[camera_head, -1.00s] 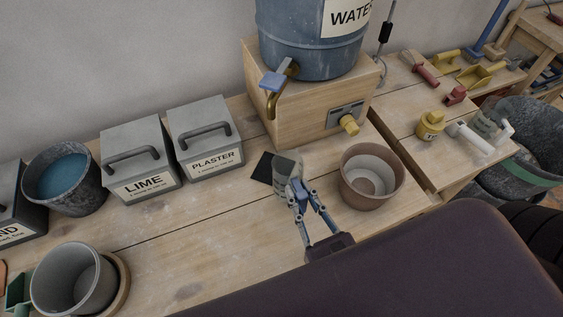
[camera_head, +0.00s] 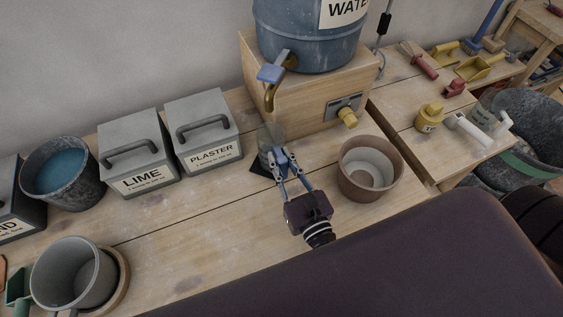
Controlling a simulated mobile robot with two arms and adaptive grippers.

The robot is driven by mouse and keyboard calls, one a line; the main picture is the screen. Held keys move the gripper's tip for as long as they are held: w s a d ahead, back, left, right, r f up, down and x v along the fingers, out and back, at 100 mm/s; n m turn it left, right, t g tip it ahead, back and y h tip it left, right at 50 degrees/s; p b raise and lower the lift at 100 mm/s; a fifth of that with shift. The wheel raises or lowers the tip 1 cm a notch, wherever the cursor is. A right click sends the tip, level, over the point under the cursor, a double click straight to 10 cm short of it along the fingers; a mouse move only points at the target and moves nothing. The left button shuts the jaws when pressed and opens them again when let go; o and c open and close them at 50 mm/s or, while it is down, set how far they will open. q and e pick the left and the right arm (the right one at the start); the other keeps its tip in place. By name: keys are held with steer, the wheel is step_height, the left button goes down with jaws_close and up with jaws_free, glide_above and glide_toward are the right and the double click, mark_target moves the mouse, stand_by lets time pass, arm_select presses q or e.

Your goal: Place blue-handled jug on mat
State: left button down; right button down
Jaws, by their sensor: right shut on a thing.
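The dark square mat (camera_head: 259,169) lies on the bench at the jug's base, mostly covered by jug and gripper. I cannot tell whether the jug touches the mat or is held just above it. My left gripper is not in view.
A blue water barrel (camera_head: 298,35) sits on the wooden box (camera_head: 310,100). The plaster bin (camera_head: 203,125) and lime bin (camera_head: 130,150) stand to the left. A brown pot (camera_head: 369,185) stands to the right.

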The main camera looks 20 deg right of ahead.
steer(key=shift+r, duration=0.1)
steer(key=c, duration=1.8)
jaws_free()
steer(key=s+b, duration=0.3)
steer(key=s, duration=0.9)
steer(key=shift+d, duration=0.2)
